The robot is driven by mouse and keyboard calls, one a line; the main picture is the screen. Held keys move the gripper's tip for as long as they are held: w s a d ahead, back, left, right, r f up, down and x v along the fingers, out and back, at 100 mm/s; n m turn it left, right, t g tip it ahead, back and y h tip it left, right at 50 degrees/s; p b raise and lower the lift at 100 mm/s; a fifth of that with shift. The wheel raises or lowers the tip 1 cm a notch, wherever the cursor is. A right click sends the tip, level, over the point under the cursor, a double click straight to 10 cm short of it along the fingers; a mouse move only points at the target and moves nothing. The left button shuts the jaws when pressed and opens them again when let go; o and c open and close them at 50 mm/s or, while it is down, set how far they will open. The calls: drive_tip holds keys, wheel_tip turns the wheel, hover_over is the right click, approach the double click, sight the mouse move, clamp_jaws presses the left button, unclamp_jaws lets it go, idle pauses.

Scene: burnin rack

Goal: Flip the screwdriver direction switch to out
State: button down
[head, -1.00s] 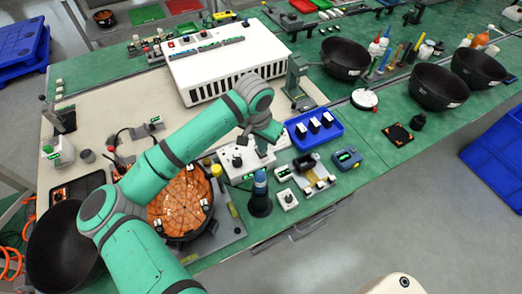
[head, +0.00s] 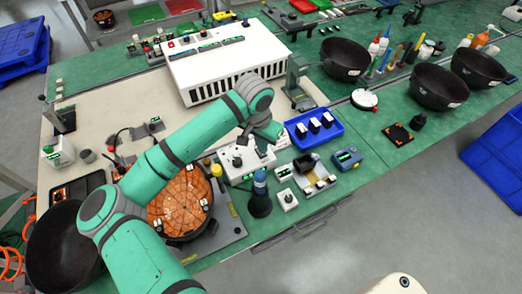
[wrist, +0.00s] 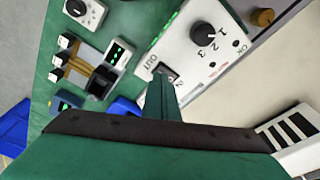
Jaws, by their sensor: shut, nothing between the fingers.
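The screwdriver controller is a white box (head: 236,160) with a black knob. In the wrist view, the box (wrist: 185,50) shows a knob (wrist: 203,34) marked 1, 2, 3 and a small dark direction switch (wrist: 166,70) with OUT printed beside it. My gripper (wrist: 160,82) is shut and empty, its tips right at the switch. The tips partly cover the switch, so I cannot tell its position or whether they touch it. In the head view, my arm covers the switch and the fingertips.
A blue tray (head: 332,140) with dark-topped white blocks lies right of the box. A small white dial unit (head: 287,199) sits near the front edge. A round orange part (head: 180,205) lies at left, and a large white vented unit (head: 225,62) stands behind.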

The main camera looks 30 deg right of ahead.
drive_tip(key=shift+f, duration=0.65)
idle(0.5)
wheel_tip(320, 180, up, 7)
idle(1.0)
idle(0.4)
